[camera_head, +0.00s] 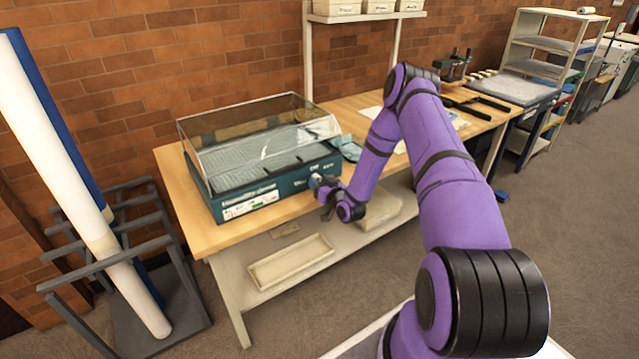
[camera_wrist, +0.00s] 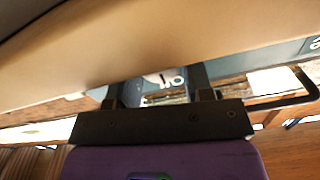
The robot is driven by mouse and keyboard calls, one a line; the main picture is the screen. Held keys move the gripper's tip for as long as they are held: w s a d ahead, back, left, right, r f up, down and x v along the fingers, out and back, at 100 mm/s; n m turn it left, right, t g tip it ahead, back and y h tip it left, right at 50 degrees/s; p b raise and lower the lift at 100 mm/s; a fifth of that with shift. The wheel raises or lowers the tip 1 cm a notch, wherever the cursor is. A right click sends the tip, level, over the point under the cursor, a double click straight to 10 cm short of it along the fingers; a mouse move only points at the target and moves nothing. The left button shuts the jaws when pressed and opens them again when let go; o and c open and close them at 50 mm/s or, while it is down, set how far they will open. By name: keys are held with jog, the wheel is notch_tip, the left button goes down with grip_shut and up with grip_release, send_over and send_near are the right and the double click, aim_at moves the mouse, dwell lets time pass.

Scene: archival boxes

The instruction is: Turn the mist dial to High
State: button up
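The teal humidifying chamber (camera_head: 262,190) stands on the wooden table in the head view, its clear lid (camera_head: 260,130) down. A white label (camera_head: 250,203) is on its front. My gripper (camera_head: 322,188) is at the right part of that front, close to the panel. I cannot make out the mist dial there; the gripper covers that part. In the wrist view the two dark fingers of my gripper (camera_wrist: 160,88) stand apart. A blue-grey surface with a pale round shape and white marks (camera_wrist: 168,78) shows between them. Contact cannot be told, and a tan surface hides the fingertips.
The wooden table (camera_head: 205,232) runs along the brick wall. A shallow tray (camera_head: 290,262) lies on the shelf below. A rack with long rolls (camera_head: 75,190) stands at the left. Dark tools (camera_head: 475,105) lie farther right on the table.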

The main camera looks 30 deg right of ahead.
jog(key=c, duration=0.5)
jog(key=shift+m, duration=0.3)
jog(key=m, duration=0.5)
jog(key=shift+f+m, duration=0.1)
jog(key=shift+m, duration=0.2)
jog(key=m, duration=1.1)
jog(key=shift+s+m, duration=0.1)
jog(key=shift+m, duration=0.2)
jog(key=m, duration=0.5)
jog(key=shift+m, duration=0.4)
